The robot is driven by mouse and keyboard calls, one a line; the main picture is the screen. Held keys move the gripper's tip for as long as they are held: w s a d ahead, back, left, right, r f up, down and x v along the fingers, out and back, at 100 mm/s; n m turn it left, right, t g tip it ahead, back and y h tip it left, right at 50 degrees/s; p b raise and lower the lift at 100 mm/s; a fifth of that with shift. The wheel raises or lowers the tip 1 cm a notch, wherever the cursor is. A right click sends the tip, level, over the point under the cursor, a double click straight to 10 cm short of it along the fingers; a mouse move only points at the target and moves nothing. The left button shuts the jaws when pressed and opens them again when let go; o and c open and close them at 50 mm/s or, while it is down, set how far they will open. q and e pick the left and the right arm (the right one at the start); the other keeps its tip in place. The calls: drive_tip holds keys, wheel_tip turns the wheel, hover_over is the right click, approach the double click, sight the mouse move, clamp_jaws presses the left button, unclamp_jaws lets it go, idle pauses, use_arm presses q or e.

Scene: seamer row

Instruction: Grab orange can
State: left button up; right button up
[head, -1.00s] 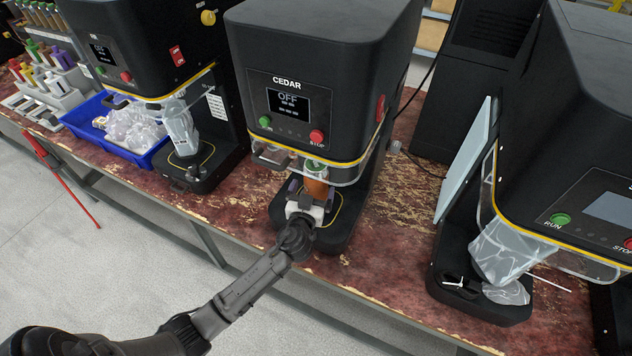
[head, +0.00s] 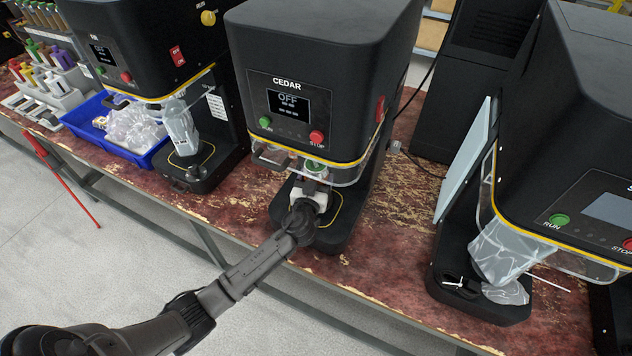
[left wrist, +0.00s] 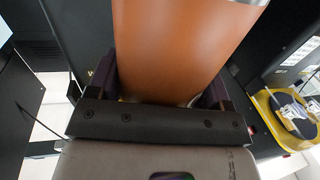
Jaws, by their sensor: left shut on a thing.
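The orange can (left wrist: 180,45) fills the upper middle of the left wrist view, between the two dark fingers of my left gripper (left wrist: 160,84). In the head view my left gripper (head: 315,183) is under the head of the machine marked CEDAR (head: 290,104), shut on the can. There only the can's top (head: 315,167) shows, behind the clear guard; my gripper hides its orange body. The can looks upright on or just over the machine's base; I cannot tell which. My right gripper is in neither view.
The clear guard (head: 350,172) hangs close above my gripper. A machine with a wrapped can (head: 182,130) and a blue bin (head: 150,152) of plastic bags stand to the left. Another machine with plastic bags (head: 505,250) stands to the right.

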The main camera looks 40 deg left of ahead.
use_arm(q)
drive_tip(key=c, duration=0.6)
drive_tip(key=shift+c, duration=0.8)
drive_tip(key=shift+r, duration=0.1)
